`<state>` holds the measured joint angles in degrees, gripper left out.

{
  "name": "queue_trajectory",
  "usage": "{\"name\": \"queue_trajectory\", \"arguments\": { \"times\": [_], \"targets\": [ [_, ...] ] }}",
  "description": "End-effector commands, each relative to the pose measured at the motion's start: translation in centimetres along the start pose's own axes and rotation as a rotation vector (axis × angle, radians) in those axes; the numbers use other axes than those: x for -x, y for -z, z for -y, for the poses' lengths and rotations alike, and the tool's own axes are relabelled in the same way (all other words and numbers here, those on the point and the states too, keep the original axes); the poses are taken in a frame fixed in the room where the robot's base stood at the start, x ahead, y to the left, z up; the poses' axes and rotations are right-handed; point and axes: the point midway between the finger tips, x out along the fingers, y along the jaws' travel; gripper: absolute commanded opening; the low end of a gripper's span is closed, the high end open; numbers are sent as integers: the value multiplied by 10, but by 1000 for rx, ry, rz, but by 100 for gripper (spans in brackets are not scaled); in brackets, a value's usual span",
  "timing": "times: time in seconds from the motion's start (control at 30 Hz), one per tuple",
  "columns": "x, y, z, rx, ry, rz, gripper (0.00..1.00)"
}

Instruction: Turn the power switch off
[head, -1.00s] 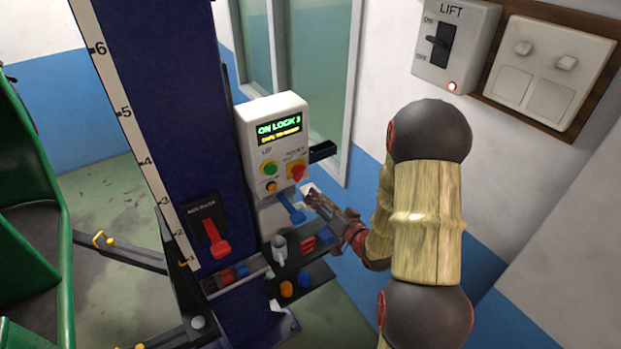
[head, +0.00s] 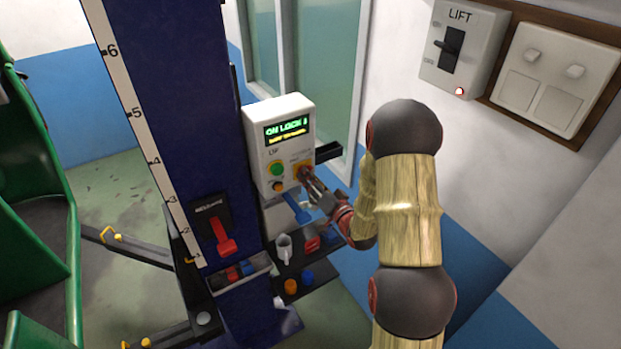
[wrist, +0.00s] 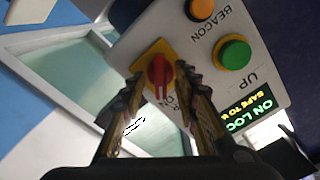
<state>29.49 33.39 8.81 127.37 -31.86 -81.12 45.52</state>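A grey control box (head: 280,143) stands on the blue column, with a lit display reading "ON LOCK". Its red rotary knob (wrist: 160,73) sits on a yellow plate; in the head view my gripper mostly covers it. My gripper (wrist: 160,80) is open, its two fingers on either side of the knob. I cannot tell whether they touch it. In the head view, my gripper (head: 306,176) is at the box's lower right. A wall switch labelled LIFT (head: 452,47) has a black lever, ON and OFF marks and a lit red lamp.
A green button (wrist: 234,53) and an orange button (wrist: 202,8) are beside the knob. Below are a blue lever (head: 298,209), a grey mug (head: 284,248) and a dark shelf (head: 318,272). A red lever (head: 222,236) is on the column.

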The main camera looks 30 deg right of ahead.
Motion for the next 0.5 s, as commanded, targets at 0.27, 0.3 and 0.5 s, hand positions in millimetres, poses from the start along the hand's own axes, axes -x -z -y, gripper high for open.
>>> {"name": "queue_trajectory", "arguments": {
  "times": [0.27,0.3,0.5],
  "targets": [
    [0,0,0,0,0,0,23],
    [0,0,0,0,0,0,21],
    [0,0,0,1,0,0,9]
  ]
}}
